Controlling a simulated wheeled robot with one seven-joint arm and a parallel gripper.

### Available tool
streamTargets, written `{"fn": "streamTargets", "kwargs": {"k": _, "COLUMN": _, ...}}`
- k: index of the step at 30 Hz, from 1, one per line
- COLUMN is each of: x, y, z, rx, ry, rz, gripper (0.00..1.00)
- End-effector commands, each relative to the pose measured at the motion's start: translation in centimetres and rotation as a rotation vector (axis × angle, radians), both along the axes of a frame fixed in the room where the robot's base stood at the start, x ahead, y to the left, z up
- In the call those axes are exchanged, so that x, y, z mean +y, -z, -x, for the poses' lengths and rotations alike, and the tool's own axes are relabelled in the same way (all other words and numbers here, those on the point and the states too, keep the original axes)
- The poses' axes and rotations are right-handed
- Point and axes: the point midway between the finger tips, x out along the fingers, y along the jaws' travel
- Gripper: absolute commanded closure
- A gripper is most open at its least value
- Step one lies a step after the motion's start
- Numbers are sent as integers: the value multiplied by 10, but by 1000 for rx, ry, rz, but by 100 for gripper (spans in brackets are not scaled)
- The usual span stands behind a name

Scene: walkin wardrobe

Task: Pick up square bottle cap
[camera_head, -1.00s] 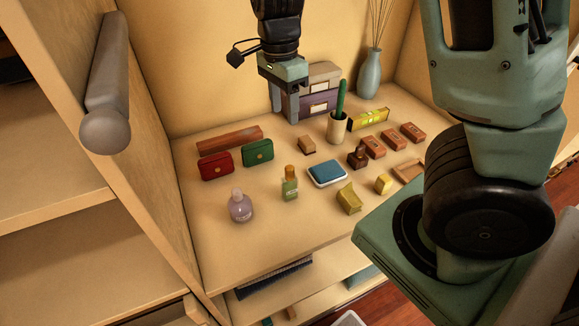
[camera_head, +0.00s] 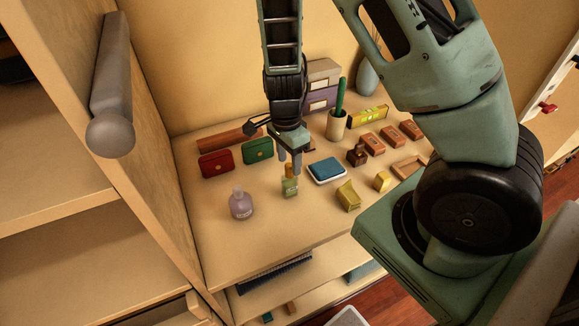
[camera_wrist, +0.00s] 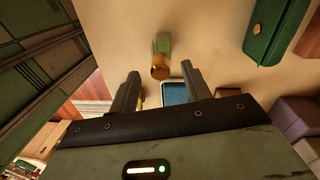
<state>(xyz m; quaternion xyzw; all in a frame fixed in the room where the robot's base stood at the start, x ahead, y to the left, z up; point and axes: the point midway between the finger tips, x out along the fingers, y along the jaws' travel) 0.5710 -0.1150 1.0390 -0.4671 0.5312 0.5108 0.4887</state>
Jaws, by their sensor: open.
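A small green, square-sided bottle (camera_head: 290,188) stands on the shelf top with a gold-amber cap (camera_head: 289,171) on it. My gripper (camera_head: 290,163) is open above it, fingers pointing down, and partly covers the cap in the head view. In the wrist view the cap (camera_wrist: 160,69) appears between the two fingertips, with the green bottle body (camera_wrist: 162,43) beyond it. Nothing is held. I cannot tell how far the fingertips are from the cap.
A round lilac bottle (camera_head: 241,204) stands to the left. A blue-topped box (camera_head: 326,169) lies close on the right. Red (camera_head: 215,164) and green (camera_head: 257,150) cases sit behind. Yellow blocks (camera_head: 348,196) stand to the right. The shelf's front strip is clear.

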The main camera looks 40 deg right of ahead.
Motion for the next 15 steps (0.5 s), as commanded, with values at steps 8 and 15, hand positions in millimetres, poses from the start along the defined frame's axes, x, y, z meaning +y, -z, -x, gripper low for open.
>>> {"fn": "streamTargets", "kwargs": {"k": 8, "x": 0, "y": 16, "z": 1, "rx": -1, "ry": -1, "rz": 0, "gripper": 52}}
{"fn": "streamTargets", "kwargs": {"k": 15, "x": 0, "y": 16, "z": 1, "rx": -1, "ry": -1, "rz": 0, "gripper": 86}}
